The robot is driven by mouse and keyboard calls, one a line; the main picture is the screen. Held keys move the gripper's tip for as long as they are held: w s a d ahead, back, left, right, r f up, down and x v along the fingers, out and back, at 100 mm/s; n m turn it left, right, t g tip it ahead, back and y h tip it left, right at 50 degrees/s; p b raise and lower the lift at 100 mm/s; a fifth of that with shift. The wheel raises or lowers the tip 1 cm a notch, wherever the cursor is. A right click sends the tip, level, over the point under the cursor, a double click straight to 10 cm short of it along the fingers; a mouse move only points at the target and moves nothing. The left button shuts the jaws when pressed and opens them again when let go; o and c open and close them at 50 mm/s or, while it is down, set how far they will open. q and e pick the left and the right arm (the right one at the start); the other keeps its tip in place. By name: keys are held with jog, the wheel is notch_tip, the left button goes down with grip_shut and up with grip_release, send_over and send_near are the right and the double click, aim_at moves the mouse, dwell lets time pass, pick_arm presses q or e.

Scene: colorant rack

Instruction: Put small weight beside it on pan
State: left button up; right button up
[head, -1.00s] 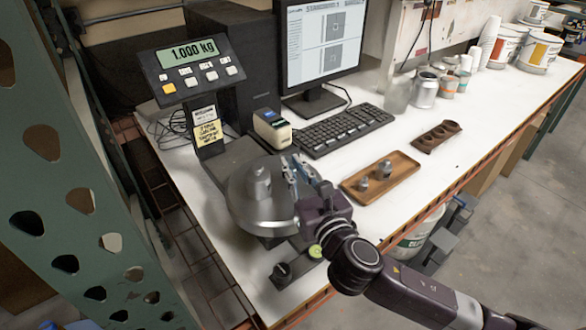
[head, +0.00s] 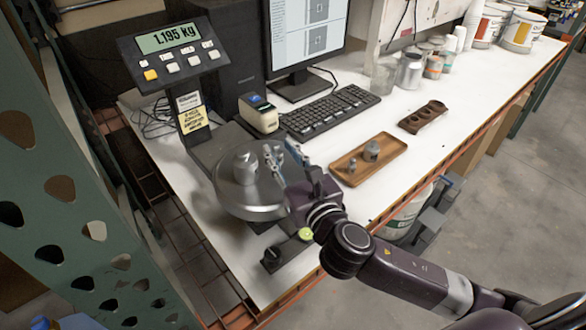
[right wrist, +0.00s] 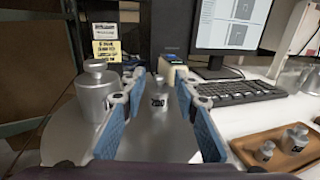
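The round metal scale pan (head: 240,200) carries a large silver weight (head: 245,165), which stands upright on its left part. In the right wrist view the large weight (right wrist: 97,95) is at left. A small silver weight (right wrist: 159,100) marked 200 stands upright on the pan to its right, with a gap between them. My right gripper (right wrist: 160,80) is open, its blue-padded fingers on either side of the small weight with gaps showing. In the head view the right gripper (head: 284,165) is over the pan's right side and largely hides the small weight. My left gripper is out of view.
The scale display (head: 168,38) reads 1.195 kg. A wooden tray (head: 390,167) with two weights lies to the right. A keyboard (head: 330,112), a small labelled device (head: 260,117) and a monitor (head: 305,40) stand behind. An empty dark holder (head: 422,117) lies farther right.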

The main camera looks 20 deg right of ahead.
jog(key=s, duration=0.2)
jog(key=s+b, duration=0.1)
jog(key=s, duration=0.4)
jog(key=shift+s+d+f+b, duration=0.2)
jog(key=shift+d+b, duration=0.1)
jog(key=shift+s+d+r+p, duration=0.15)
jog(key=shift+s+p, duration=0.35)
jog(key=shift+s, duration=0.5)
jog(key=shift+s+d+r+p, duration=0.1)
jog(key=shift+s+p, duration=0.35)
jog(key=shift+s, duration=0.5)
